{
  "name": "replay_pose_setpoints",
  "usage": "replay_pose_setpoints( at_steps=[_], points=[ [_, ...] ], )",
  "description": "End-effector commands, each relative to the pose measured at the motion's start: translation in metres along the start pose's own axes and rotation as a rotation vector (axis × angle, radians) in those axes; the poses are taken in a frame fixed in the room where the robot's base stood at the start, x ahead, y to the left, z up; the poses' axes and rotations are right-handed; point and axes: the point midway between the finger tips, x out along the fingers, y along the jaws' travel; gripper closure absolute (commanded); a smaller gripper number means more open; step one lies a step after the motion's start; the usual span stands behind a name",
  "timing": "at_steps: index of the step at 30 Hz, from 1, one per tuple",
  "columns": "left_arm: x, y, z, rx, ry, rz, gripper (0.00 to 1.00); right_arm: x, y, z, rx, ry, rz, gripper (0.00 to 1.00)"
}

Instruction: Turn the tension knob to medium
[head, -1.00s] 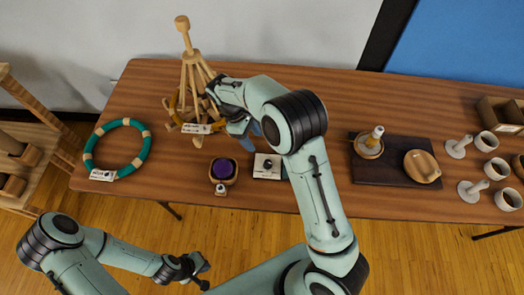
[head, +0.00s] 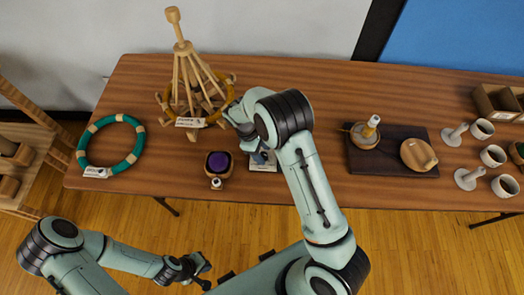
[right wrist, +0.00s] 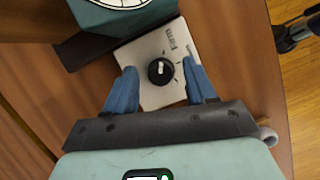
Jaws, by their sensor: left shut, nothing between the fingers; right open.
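The tension knob (right wrist: 161,71) is a small black round knob with a pale pointer mark. It sits on a whitish plate (right wrist: 160,43) with tick marks and the word "Firm". The pointer mark points towards the top of the right wrist view. My right gripper (right wrist: 161,68) is open, with one blue finger on each side of the knob; contact with it cannot be told. In the head view the plate (head: 262,167) is partly covered by my right gripper (head: 258,154). My left gripper (head: 206,276) is shut and empty, low in front of the table.
A purple item in a wooden bowl (head: 219,164) stands just left of the plate. A wooden yarn stand (head: 189,85) is behind it, and a green hoop (head: 131,158) is at far left. A dark board (head: 390,175) lies to the right. A teal dial device (right wrist: 108,20) adjoins the plate.

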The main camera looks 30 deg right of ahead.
Motion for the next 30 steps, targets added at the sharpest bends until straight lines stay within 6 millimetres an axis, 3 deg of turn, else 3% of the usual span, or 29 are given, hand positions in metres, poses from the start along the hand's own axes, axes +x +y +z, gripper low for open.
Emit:
replay_pose_setpoints(
  at_steps=[2,7,20,30],
  points=[
    [0.0,0.0,0.0,0.0,0.0,0.0,1.0,0.0,0.0,0.0,0.0,0.0,0.0,0.44],
    [0.0,0.0,0.0,0.0,0.0,0.0,1.0,0.0,0.0,0.0,0.0,0.0,0.0,0.98],
    [-0.004,0.002,-0.003,0.001,0.004,0.001,1.0,-0.001,0.001,0.0,0.069,0.0,-0.03,0.98],
    [-0.015,0.009,-0.011,0.005,0.014,0.005,1.0,-0.002,0.003,0.001,0.313,-0.001,-0.131,0.98]
  ],
)
